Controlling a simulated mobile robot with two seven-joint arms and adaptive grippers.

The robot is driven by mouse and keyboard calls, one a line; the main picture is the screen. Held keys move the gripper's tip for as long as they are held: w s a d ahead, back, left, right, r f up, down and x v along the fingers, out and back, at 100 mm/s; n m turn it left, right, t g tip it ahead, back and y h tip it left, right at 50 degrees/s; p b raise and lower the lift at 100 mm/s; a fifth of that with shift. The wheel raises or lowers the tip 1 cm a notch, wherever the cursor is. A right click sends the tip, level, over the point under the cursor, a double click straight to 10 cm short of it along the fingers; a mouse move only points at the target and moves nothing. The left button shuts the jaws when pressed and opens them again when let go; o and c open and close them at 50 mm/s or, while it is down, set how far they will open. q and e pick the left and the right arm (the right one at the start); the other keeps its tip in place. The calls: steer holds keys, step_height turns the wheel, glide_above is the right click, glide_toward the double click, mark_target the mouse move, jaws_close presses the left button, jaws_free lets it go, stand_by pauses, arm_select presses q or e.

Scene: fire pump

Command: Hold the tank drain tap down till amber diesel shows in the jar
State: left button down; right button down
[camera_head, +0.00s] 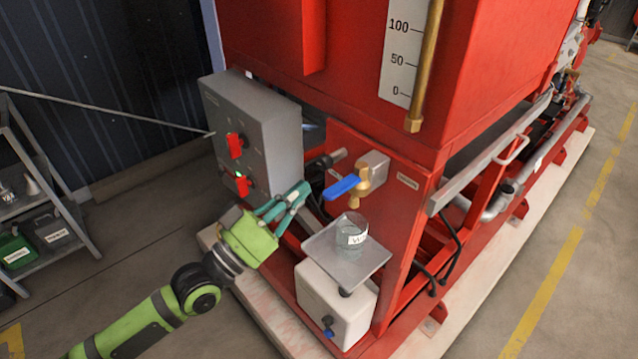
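The drain tap is a brass valve (362,183) with a blue lever (341,187) pointing left, on the red panel under the tank. A clear glass jar (349,246) with a white label stands below it on a grey square tray (318,248). What shows in the jar looks clear to grey; I see no amber in it. My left gripper (303,190), with a green body and teal fingers, is left of the lever, apart from it. Its fingertips come together and hold nothing visible. My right gripper is out of view.
A grey control box (262,128) with two red switches stands close behind my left gripper. A white container (331,306) with a small blue tap sits below the tray. A brass sight gauge (428,62) is above. A shelf (60,200) stands far left.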

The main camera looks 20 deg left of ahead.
mark_target(323, 197)
arm_select(q)
steer(key=p+x, duration=0.2)
steer(key=x, duration=0.4)
steer(key=shift+s+a+f, duration=0.1)
steer(key=shift+s+f, duration=0.05)
steer(key=shift+f, duration=0.9)
steer(key=shift+s+a+f, duration=0.1)
steer(key=shift+s+f, duration=0.05)
steer(key=shift+f, duration=0.9)
steer(key=shift+d, duration=0.1)
step_height(323, 197, down, 5)
steer(key=t+h+b, duration=0.1)
steer(key=t+b, duration=0.1)
steer(key=b, duration=0.6)
steer(key=t+h+b, duration=0.1)
steer(key=t+b, duration=0.1)
steer(key=b, duration=0.6)
steer(key=shift+r+h, duration=0.2)
steer(key=shift+h, duration=0.1)
steer(key=shift+r+h, duration=0.3)
steer(key=shift+r, duration=0.25)
